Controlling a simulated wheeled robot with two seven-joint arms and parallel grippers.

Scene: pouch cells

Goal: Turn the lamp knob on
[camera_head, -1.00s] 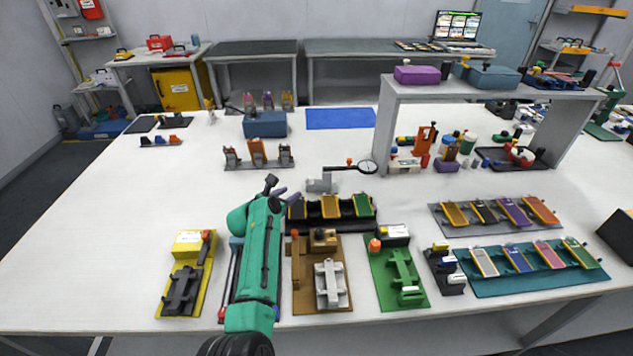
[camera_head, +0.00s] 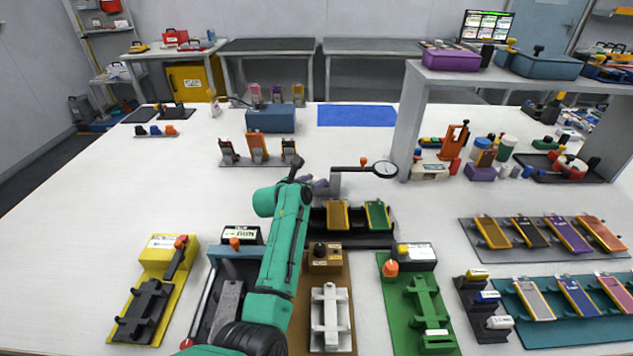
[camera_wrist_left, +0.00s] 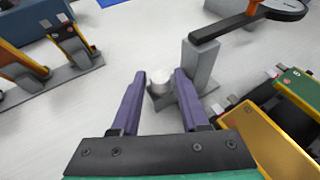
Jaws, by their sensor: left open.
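The lamp (camera_head: 335,183) stands mid-table with a grey post, a black arm and a round magnifier head (camera_head: 385,170). An orange piece sits on its arm. In the left wrist view, a pale round knob (camera_wrist_left: 160,82) is on the lamp's grey base, beside the post (camera_wrist_left: 200,68). My left gripper (camera_wrist_left: 153,80) is open, with its purple fingers on either side of the knob; whether they touch it is unclear. In the head view, my left gripper (camera_head: 312,183) is just left of the post, partly hidden by my wrist, and the knob is hidden. My right gripper is out of view.
A rack of yellow and green cells (camera_head: 353,238) lies right in front of the lamp. Fixtures line the front edge.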

